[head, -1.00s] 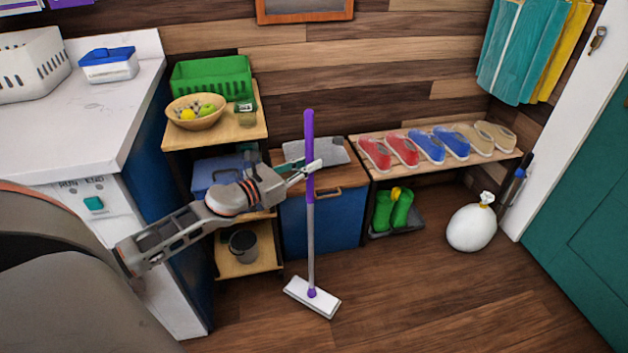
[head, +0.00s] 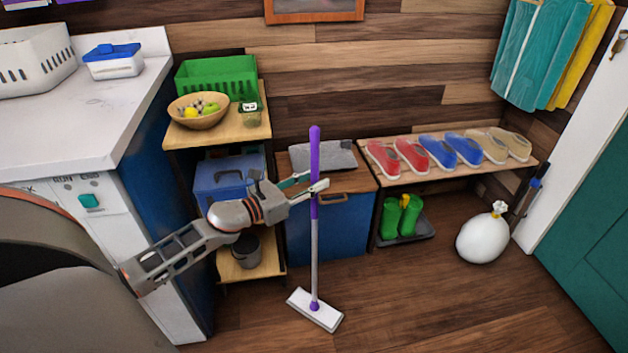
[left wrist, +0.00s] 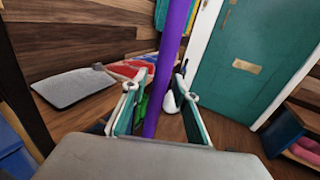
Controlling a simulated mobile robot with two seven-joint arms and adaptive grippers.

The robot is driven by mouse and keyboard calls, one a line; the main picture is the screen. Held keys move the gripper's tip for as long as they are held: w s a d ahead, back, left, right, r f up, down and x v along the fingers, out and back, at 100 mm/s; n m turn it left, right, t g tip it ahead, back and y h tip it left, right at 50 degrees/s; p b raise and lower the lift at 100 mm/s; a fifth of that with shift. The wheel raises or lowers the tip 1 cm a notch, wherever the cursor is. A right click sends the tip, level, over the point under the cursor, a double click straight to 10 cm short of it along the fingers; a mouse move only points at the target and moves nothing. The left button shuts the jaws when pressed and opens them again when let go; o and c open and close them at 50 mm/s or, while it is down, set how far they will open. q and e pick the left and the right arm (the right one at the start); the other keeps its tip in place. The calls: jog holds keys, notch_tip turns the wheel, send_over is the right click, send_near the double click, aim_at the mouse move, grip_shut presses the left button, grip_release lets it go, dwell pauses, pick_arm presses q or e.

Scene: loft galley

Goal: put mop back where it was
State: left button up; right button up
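The mop (head: 315,250) stands upright, with a purple upper handle, a grey lower pole and a flat white head (head: 315,310) on the floor in front of the blue cabinet. My left gripper (head: 318,181) is at the purple part, below its top, with one finger on each side. In the left wrist view the purple handle (left wrist: 168,60) passes between the fingers, with a visible gap on both sides, so the gripper is open. My right gripper is not in view.
A shelf unit (head: 215,137) and white counter (head: 120,120) stand left. A blue cabinet (head: 345,230) and a shoe bench (head: 455,173) line the wall, with green boots (head: 401,215) underneath. A white bag (head: 483,238) sits right, near the teal door (head: 590,240). The front floor is clear.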

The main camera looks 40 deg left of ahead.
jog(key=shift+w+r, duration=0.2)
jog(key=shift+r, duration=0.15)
